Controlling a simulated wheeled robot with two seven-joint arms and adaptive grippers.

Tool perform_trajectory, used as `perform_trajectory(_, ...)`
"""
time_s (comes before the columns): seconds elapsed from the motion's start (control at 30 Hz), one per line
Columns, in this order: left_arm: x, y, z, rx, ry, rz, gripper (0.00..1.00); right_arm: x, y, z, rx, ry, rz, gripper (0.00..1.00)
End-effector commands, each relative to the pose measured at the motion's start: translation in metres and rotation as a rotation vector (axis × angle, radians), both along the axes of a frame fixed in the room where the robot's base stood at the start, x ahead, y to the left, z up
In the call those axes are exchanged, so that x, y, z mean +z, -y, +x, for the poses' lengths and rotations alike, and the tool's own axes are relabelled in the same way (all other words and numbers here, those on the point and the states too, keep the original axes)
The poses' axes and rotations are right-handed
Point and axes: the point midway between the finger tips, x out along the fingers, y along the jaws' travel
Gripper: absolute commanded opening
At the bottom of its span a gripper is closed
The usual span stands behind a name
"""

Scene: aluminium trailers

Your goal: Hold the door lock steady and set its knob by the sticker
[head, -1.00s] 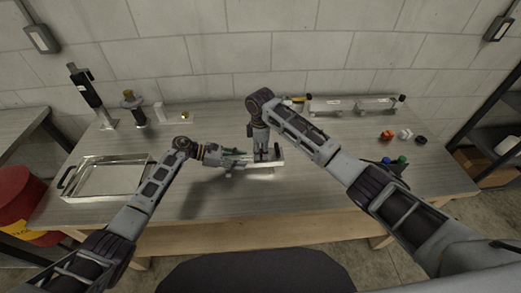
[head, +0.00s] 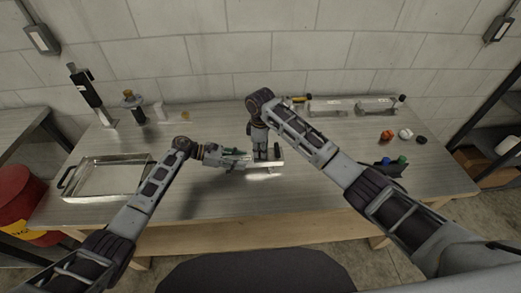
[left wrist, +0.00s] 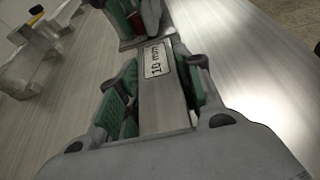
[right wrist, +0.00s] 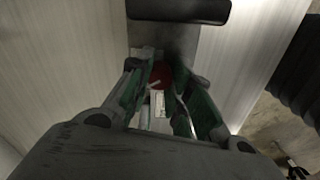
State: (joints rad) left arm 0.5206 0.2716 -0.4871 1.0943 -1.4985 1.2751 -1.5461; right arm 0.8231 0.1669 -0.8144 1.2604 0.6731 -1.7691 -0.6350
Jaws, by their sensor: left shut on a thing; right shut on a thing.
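My left gripper (head: 245,157) comes from the left and is shut on the near end of the lock body (left wrist: 160,110). My right gripper (head: 262,158) points down over the lock, its green-padded fingers closed on the red knob (right wrist: 162,74). The knob is partly hidden by the fingers; a light mark shows on it. Its exact setting is hard to read.
A metal tray (head: 72,193) lies at the left. Metal brackets (head: 335,109) stand at the back right. Small orange (head: 387,134), white and black pieces lie at the right, near a dark holder (head: 384,168). The front is clear.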

Motion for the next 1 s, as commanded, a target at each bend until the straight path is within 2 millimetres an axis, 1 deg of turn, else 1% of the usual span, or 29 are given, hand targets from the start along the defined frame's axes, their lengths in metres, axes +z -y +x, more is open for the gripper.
perform_trajectory(0.4, -0.0006, 0.0007, -0.0012, -0.003, -0.001, 0.000, 0.00, 0.0005, -0.0002, 0.0007, -0.335, 0.002, 0.001, 0.00)
perform_trajectory(0.6, -0.0007, 0.0008, -0.0013, -0.004, -0.002, 0.000, 0.00, 0.0005, -0.0004, 0.0008, -0.460, 0.003, 0.002, 0.00)
perform_trajectory(0.8, -0.0007, 0.0008, -0.0014, -0.004, -0.002, 0.000, 0.00, 0.0010, 0.0001, 0.0013, -0.531, 0.004, 0.002, 0.00)
perform_trajectory(1.0, -0.0007, 0.0009, -0.0015, -0.004, -0.002, 0.000, 0.00, 0.0011, 0.0005, 0.0015, -0.553, 0.005, 0.001, 0.00)
